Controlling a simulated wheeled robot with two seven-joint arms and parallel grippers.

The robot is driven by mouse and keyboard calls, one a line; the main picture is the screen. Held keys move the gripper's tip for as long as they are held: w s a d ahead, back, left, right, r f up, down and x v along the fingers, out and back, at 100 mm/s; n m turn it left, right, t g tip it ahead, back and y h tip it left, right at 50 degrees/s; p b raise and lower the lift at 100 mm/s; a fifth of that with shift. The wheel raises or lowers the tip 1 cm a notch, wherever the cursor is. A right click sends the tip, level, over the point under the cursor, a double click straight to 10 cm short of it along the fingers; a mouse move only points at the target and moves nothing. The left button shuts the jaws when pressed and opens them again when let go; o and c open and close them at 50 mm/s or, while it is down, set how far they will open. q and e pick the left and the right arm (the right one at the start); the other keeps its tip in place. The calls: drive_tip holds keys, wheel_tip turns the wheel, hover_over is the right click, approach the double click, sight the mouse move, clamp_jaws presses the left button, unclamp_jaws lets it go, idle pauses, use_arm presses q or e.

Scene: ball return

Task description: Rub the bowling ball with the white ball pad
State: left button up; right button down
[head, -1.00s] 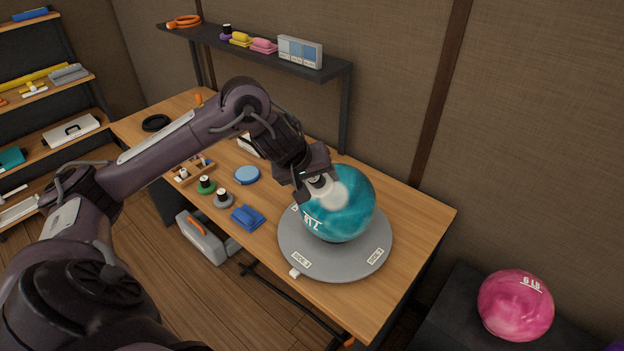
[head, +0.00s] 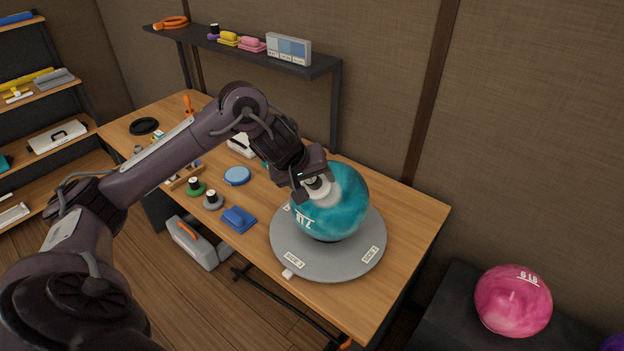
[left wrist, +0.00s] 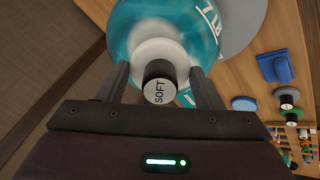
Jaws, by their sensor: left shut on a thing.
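The teal bowling ball (head: 338,212) rests on a round grey turntable (head: 350,259) on the wooden table. My left gripper (head: 312,191) is shut on the white ball pad (head: 321,187) and has it against the upper left side of the ball. In the left wrist view, the pad's black knob marked "SOFT" (left wrist: 159,82) is between the fingers of my left gripper (left wrist: 160,88). The white pad disc (left wrist: 160,52) lies behind the knob, against the teal ball (left wrist: 130,22). Most of the knob is hidden in the head view. My right gripper is not in view.
A blue pad (head: 239,219), green and grey knobbed pads (head: 213,200) and a blue round disc (head: 237,176) lie left of the turntable. A shelf (head: 220,46) runs behind the table. A pink ball (head: 513,299) sits at the lower right.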

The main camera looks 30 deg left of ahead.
use_arm(q)
drive_tip(key=shift+x, duration=0.95)
drive_tip(key=shift+a, duration=0.1)
